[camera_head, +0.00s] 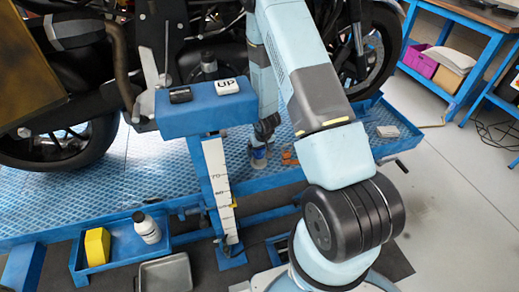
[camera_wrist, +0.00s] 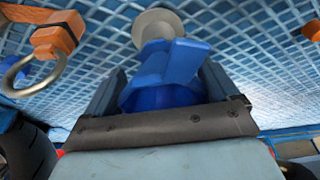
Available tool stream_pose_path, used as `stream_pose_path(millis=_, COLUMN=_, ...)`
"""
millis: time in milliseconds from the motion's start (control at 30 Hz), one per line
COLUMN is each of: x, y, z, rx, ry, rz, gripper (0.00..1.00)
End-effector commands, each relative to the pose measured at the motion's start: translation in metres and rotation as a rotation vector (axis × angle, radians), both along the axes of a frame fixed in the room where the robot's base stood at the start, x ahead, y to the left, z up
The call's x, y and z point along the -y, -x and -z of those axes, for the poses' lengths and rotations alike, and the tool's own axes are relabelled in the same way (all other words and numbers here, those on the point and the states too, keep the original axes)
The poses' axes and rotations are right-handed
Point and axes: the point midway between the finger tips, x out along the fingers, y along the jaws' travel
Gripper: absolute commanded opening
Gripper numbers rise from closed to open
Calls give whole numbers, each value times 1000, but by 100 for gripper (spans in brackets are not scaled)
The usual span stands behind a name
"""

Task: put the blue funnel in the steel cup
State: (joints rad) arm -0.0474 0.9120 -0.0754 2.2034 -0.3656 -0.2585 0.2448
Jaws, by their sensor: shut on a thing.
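My gripper (camera_wrist: 163,88) is shut on the blue funnel (camera_wrist: 168,65), which sits between the two fingers in the wrist view. A pale round rim, which looks like the steel cup (camera_wrist: 157,18), shows just beyond the funnel. The funnel covers part of it, and I cannot tell whether the two touch. In the head view my gripper (camera_head: 265,128) is low over the blue tread-plate platform, above a small pale and blue shape (camera_head: 258,156). Cup and funnel are too small there to tell apart.
An orange piece with a metal ring (camera_wrist: 52,38) lies left of the cup in the wrist view. The motorcycle wheel (camera_head: 375,50) stands behind my arm. A blue tray (camera_head: 122,247) holds a yellow block (camera_head: 97,246) and a bottle (camera_head: 147,228). Open floor lies at right.

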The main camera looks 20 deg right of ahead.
Motion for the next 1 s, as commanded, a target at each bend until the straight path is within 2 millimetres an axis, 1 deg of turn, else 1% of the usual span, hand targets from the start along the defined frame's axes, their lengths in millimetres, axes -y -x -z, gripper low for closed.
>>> stream_pose_path(millis=233, x=0, y=0, z=1, rx=0, ry=0, rz=0, gripper=58)
stream_pose_path(millis=267, x=0, y=0, z=1, rx=0, ry=0, rz=0, gripper=90)
stream_pose_path(millis=367, x=0, y=0, z=1, rx=0, ry=0, rz=0, gripper=100)
stream_pose_path(millis=600, x=0, y=0, z=0, rx=0, ry=0, rz=1, gripper=100)
stream_pose_path(millis=733, x=1, y=1, z=-5, rx=1, ry=0, rz=1, gripper=100)
stream_pose_path(millis=867, x=1, y=5, z=-18, rx=1, ry=-1, rz=2, gripper=100)
stream_pose_path(millis=1000, x=2, y=10, z=-38, rx=3, ry=0, rz=3, gripper=100)
